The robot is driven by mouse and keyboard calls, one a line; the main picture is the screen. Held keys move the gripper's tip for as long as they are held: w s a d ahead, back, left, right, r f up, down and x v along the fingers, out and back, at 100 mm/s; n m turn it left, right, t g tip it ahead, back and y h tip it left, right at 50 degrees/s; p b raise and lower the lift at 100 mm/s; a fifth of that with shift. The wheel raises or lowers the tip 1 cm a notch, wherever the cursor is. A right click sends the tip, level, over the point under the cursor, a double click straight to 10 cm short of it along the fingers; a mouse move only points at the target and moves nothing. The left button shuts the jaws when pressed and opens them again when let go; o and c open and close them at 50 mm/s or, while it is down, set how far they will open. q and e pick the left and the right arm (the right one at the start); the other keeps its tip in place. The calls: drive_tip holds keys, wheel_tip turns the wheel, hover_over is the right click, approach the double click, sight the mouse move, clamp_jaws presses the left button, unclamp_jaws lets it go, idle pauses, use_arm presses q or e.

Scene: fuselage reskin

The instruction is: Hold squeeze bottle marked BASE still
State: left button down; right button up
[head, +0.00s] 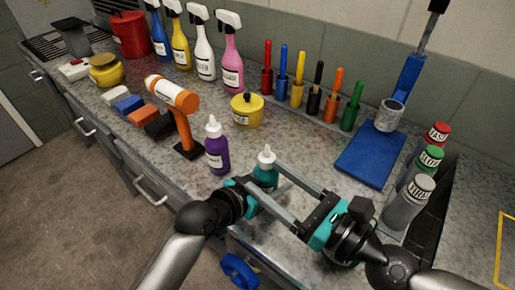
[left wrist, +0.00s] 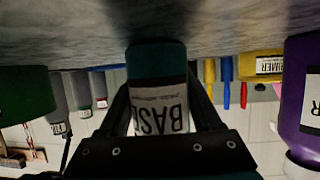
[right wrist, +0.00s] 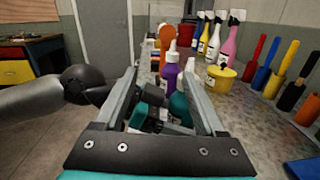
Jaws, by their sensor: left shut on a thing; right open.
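The teal squeeze bottle (head: 265,171) with a white nozzle is near the front of the counter in the head view. Its upside-down BASE label (left wrist: 160,112) shows in the left wrist view. My left gripper (left wrist: 160,108) is shut on this bottle, with a finger on each side. Whether its bottom touches the counter is unclear. My right gripper (head: 264,178) is open. Its two long fingers reach in from the right close around the bottle, and I cannot tell whether they touch it. The right wrist view (right wrist: 160,72) also shows the fingers apart.
A purple bottle (head: 217,150) stands just left of the teal one. Labelled bottles (head: 410,200) and a blue stand (head: 375,155) are at right. Spray bottles line the wall.

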sight(267, 155)
drive_tip(key=d+f+m+t+h, duration=0.2)
drive_tip(key=d+t+h, duration=0.1)
drive_tip(key=d, duration=0.1)
drive_tip(key=x, duration=1.2)
drive_tip(key=shift+f, duration=0.4)
drive_tip(key=shift+c, duration=0.3)
clamp_jaws()
